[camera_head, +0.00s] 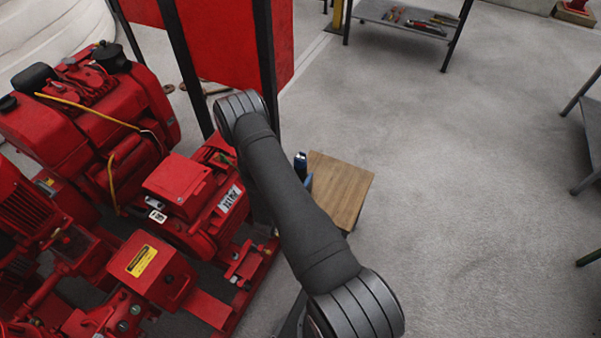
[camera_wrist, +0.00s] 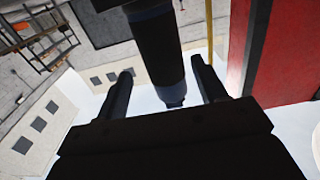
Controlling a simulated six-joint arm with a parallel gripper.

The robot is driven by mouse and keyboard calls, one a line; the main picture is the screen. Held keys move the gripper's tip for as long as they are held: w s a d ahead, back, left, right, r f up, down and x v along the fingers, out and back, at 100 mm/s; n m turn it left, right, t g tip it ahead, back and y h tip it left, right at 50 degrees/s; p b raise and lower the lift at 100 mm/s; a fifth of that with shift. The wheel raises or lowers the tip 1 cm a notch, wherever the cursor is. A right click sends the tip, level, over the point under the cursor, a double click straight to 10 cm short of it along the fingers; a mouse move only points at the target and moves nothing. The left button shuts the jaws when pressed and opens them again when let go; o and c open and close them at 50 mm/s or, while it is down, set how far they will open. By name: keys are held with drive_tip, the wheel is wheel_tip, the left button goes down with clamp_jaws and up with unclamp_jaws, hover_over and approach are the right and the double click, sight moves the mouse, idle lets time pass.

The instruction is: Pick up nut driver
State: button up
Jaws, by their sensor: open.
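I cannot make out the nut driver for certain in either view. Several small hand tools (camera_head: 416,20) with red and dark parts lie on a grey metal table at the back; they are too small to name. My gripper (camera_wrist: 162,68) is open in the wrist view, its two dark fingers apart. A dark cylinder with blue-grey bands shows between the fingers; it may be part of my own arm. In the head view my arm hides the gripper.
Red pump machinery (camera_head: 180,185) fills the left side. A red panel (camera_head: 270,40) on dark posts stands behind my arm. A small wooden-topped stand (camera_head: 340,185) is beside my arm, with a small dark-blue object (camera_head: 301,163) at its left edge. Grey floor at right is mostly clear.

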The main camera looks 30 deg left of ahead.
drive_tip(key=shift+w+a+r, duration=0.1)
drive_tip(key=shift+w+a, duration=0.05)
drive_tip(key=shift+w, duration=1.2)
drive_tip(key=shift+w+a+r, duration=0.1)
drive_tip(key=shift+w+a, duration=0.05)
drive_tip(key=shift+w, duration=1.2)
drive_tip(key=c, duration=1.2)
drive_tip(key=shift+o, duration=0.2)
